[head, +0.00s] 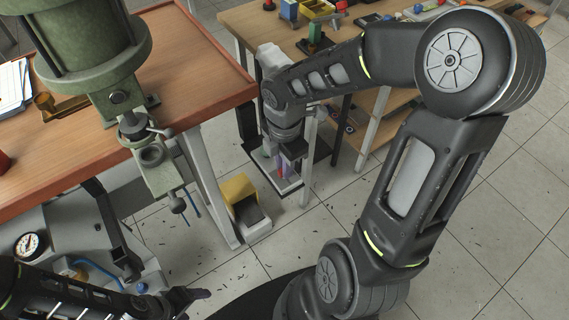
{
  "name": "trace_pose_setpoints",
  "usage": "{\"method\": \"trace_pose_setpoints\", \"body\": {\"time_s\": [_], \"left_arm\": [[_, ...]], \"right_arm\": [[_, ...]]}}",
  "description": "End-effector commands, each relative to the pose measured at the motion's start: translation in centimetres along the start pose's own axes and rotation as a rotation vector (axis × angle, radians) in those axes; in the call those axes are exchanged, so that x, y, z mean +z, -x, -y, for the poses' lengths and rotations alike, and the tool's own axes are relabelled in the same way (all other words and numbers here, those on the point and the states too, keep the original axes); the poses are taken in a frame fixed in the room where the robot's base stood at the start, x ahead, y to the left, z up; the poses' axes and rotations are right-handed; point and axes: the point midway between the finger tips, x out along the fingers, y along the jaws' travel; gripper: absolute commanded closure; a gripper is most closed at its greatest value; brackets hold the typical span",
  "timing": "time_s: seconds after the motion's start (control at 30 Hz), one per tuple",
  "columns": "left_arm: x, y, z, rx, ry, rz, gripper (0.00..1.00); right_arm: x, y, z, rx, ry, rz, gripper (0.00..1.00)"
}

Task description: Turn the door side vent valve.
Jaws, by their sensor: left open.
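Grey pneumatic equipment (55,217) with a round pressure gauge (29,245) and a blue hose (97,272) stands at the lower left, partly under the wooden bench. I cannot clearly make out the vent valve; fittings here are small and partly hidden by my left arm. My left gripper (188,297) is low in the picture, just right of this equipment, open, with nothing visible in it. My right gripper (283,168) points down in the gap between the two benches, away from the equipment. Its fingers are too small and dark to judge.
A green press (90,45) stands on the wooden bench (198,60), its lower part overhanging the front. A yellow and grey pedal box (240,196) is on the floor. A second bench (262,28) with bins and tools is at the back.

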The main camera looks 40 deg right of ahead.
Motion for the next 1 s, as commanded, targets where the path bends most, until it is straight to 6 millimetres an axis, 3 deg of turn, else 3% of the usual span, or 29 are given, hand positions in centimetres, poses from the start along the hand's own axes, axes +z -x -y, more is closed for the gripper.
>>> {"method": "trace_pose_setpoints", "body": {"time_s": [0.17,0.67,1.0], "left_arm": [[0.00,0.00,0.00,0.000,0.000,0.000,0.29],[0.00,-0.02,0.01,0.000,0.000,0.000,0.29],[0.00,-0.31,0.12,0.000,0.000,0.000,0.29]], "right_arm": [[0.00,0.01,-0.01,0.000,0.000,0.000,1.00],[0.00,0.01,-0.02,0.001,-0.007,0.000,1.00],[-0.03,-0.03,-0.05,0.002,-0.111,0.000,1.00]]}}
